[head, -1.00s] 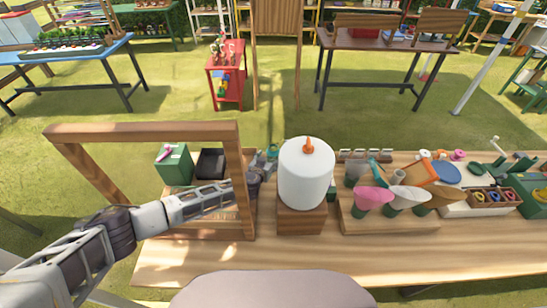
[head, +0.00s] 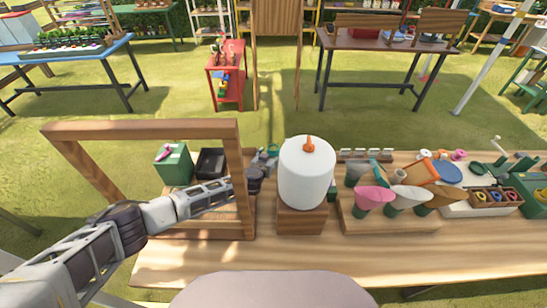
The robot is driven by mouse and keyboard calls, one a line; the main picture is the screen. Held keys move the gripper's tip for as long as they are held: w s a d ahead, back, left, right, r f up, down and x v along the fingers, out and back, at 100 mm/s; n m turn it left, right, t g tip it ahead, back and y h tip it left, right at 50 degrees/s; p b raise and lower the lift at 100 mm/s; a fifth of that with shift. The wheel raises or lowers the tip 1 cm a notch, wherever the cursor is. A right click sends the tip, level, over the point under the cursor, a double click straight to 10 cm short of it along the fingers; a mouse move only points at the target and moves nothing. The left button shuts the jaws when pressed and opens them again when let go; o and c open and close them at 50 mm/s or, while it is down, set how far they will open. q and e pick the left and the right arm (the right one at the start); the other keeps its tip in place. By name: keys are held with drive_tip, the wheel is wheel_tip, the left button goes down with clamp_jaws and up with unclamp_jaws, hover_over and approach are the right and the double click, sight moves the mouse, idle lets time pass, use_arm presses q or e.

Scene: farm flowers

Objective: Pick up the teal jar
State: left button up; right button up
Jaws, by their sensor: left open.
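A small teal object (head: 272,150), which looks like the teal jar, shows just beyond my left gripper, left of the white cylinder; most of it is hidden and its shape is hard to make out. My left arm reaches through the upright wooden frame (head: 140,130). My left gripper (head: 265,161) is open at the far side of the frame, close to the teal object. I cannot tell whether they touch. My right gripper does not show.
A white cylinder with an orange knob (head: 306,175) stands on a wooden block right of the gripper. A green box (head: 174,165) and a black tray (head: 210,163) sit left. Paper-wrapped cones (head: 372,198) stand right. The wooden table's (head: 330,258) front strip is clear.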

sight(272, 154)
use_arm(q)
drive_tip(key=shift+b+x, duration=0.5)
drive_tip(key=shift+x, duration=1)
drive_tip(key=c, duration=0.9)
